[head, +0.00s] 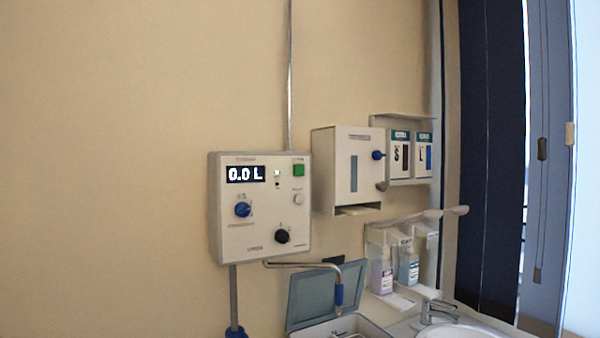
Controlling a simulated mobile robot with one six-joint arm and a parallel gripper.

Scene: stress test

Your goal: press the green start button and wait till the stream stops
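The wall-mounted control box (259,222) is pale grey and hangs on the beige wall left of centre. Its green button (298,169) is at the upper right of its face. A blue knob (243,209), a black knob (282,236) and a small white button (298,199) are lower on the face. My gripper is not in view.
An open grey-lidded container (313,298) stands below the spout. A white dispenser (347,165), glove-type boxes (399,155) and bottle holders with bottles (383,274) are on the wall to the right. A sink (462,331) with a tap (436,311) is lower right. The wall left of the box is clear.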

